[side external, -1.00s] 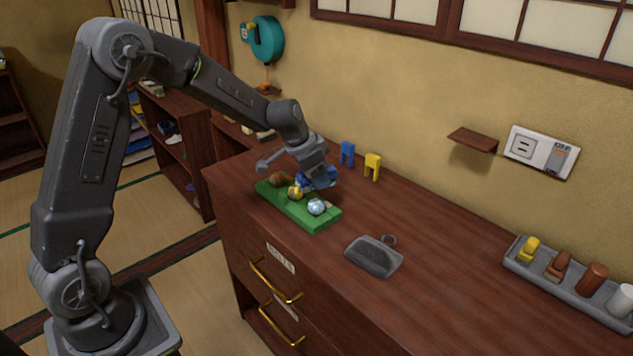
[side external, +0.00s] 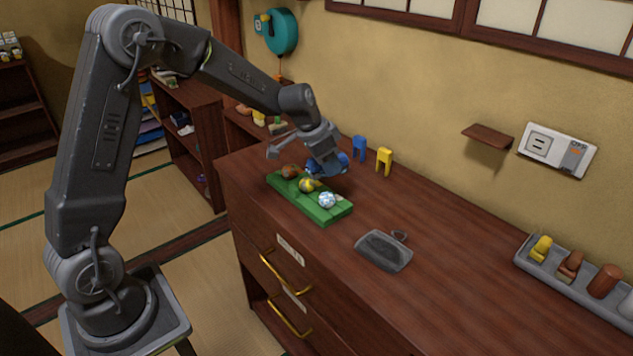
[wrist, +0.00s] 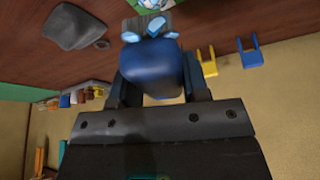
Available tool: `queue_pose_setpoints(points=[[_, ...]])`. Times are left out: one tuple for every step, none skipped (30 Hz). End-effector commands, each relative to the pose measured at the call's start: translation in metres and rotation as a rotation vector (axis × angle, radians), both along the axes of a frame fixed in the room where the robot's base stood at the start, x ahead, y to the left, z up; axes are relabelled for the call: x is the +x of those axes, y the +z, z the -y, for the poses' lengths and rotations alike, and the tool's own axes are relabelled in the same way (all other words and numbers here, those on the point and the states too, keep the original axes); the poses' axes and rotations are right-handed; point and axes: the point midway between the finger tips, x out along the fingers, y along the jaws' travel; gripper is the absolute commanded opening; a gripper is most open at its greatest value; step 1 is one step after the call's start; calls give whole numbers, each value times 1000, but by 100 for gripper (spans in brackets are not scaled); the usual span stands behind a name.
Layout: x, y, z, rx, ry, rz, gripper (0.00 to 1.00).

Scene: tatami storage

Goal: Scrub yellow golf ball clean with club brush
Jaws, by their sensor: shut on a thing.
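My gripper (side external: 325,160) is shut on a blue club brush (wrist: 155,72). The brush fills the space between the dark fingers in the wrist view, with a greyish end at the top of that picture. In the side view, the yellow golf ball (side external: 307,185) sits in a green tray (side external: 325,216), between a brown ball (side external: 289,171) and a blue-and-white ball (side external: 327,200). The brush is close above and behind the yellow ball. I cannot tell whether they touch. The yellow ball shows dark patches.
A grey dish (side external: 384,251) lies on the wooden cabinet top (side external: 450,250), right of the tray. A blue stand (side external: 359,148) and yellow stand (side external: 384,161) are by the wall. A grey tray (side external: 570,285) with several items is at the right. The middle is mostly clear.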

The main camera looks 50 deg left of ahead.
Motion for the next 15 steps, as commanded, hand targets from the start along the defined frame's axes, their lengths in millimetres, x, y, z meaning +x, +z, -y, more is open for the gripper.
queue_pose_setpoints(points=[[1, 0, -10, 1, 6, 0, 9], [1, 0, -17, 1, 8, 0, 9], [1, 0, -27, 2, 9, 0, 9], [1, 0, -35, 1, 9, -1, 9], [1, 0, -43, 1, 10, -1, 9], [1, 0, -52, 1, 9, -1, 9], [0, 0, -59, 0, 9, -1, 9], [0, 0, -64, 0, 8, -1, 9], [0, 0, -70, 0, 6, -1, 9], [-1, -1, -73, 1, 4, -1, 9], [-1, -1, -76, -1, 4, 0, 9], [-1, -2, -78, 0, 3, 0, 9], [-1, -3, -78, -1, 2, 0, 9], [-1, -5, -78, -1, 2, 0, 9], [-1, -7, -78, -1, 2, 0, 9]])
